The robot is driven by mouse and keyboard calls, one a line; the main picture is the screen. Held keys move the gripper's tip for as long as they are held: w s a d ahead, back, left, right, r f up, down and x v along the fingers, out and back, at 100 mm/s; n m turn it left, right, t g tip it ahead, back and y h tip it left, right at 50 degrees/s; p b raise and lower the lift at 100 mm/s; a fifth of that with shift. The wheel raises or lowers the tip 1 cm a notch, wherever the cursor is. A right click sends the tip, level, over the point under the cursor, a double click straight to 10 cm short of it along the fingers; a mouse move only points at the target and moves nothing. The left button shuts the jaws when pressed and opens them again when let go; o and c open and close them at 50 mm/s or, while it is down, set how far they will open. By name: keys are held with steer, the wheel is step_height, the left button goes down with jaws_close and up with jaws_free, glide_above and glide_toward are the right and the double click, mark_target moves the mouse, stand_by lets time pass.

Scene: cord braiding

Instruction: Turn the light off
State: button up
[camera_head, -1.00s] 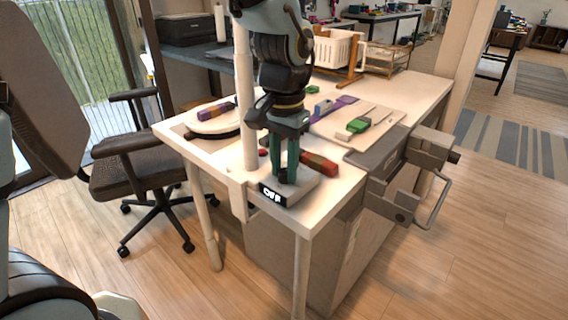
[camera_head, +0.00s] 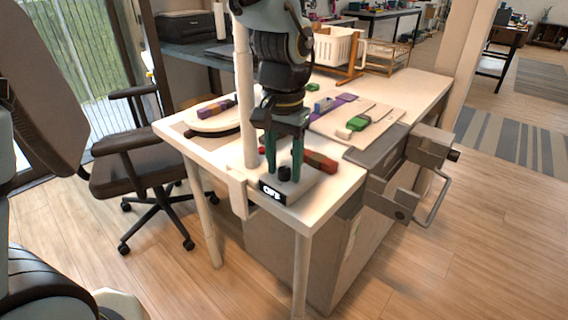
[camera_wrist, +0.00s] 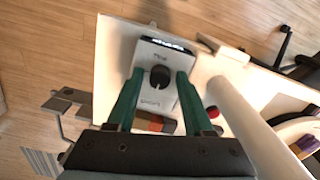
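A small white control box (camera_wrist: 158,99) sits at the near corner of the table. A round black knob (camera_wrist: 160,76) is on its top, and it also shows in the head view (camera_head: 284,173). A lit display (camera_head: 271,193) on the box's front edge appears to read "OFF", though the letters are small. My gripper (camera_head: 283,170) points down over the box. Its two green fingers are spread, one on each side of the knob, with visible gaps in the wrist view (camera_wrist: 160,73). It holds nothing.
A white post (camera_head: 246,100) rises from the table edge beside my gripper. A red block (camera_head: 320,162) lies just behind the box. A grey vise (camera_head: 400,170) is fixed at the table's right edge. Boards with coloured blocks lie farther back.

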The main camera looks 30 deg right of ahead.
mark_target(284, 169)
steer(key=shift+o, duration=0.6)
steer(key=shift+r, duration=0.1)
step_height(284, 169, up, 11)
steer(key=shift+f, duration=0.2)
stand_by(0.4)
